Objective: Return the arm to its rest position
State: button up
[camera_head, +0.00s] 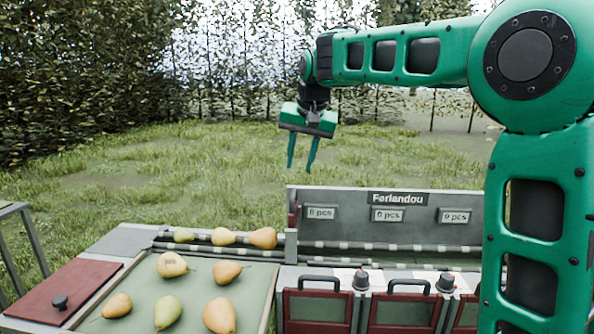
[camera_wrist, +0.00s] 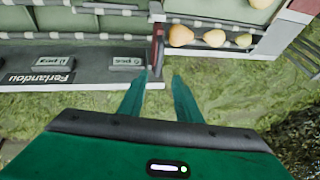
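My green arm (camera_head: 400,52) is raised and reaches left across the upper part of the head view. My gripper (camera_head: 302,163) hangs from its end with the fingers pointing down, above and behind the sorting station. The two fingers are apart with nothing between them. In the wrist view, my gripper (camera_wrist: 160,82) also shows two separated, empty fingers over grass and the back edge of the station. It touches nothing that I can see.
A tray (camera_head: 262,284) holds several pears, with more pears (camera_head: 223,237) in a channel behind it. The Ferlandou panel (camera_head: 388,215) has several "0 pcs" displays, above red-framed bins (camera_head: 318,306). A red lid (camera_head: 62,291) lies at left. Open grass (camera_head: 150,170) and hedges lie behind.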

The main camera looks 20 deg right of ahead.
dwell(0.4)
jog(key=s+d+f+g, duration=0.1)
jog(key=s+d+f, duration=0.2)
jog(key=s+d, duration=0.25)
jog(key=s+d+f+g+h, duration=0.1)
jog(key=s+d+f, duration=0.25)
jog(key=s, duration=0.35)
jog(key=s+d+f, duration=0.3)
jog(key=s+d, duration=0.2)
jog(key=s, duration=0.1)
jog(key=s+d+f+g, duration=0.1)
jog(key=s+f, duration=0.3)
jog(key=s, duration=0.4)
jog(key=s+f+m+g, duration=0.1)
jog(key=s+f, duration=0.3)
jog(key=s, duration=0.4)
jog(key=s+d+f+g+y, duration=0.1)
jog(key=s+f, duration=0.4)
jog(key=s, duration=0.3)
jog(key=shift+s+d, duration=0.35)
jog(key=shift+w+f, duration=0.2)
jog(key=shift+w, duration=0.45)
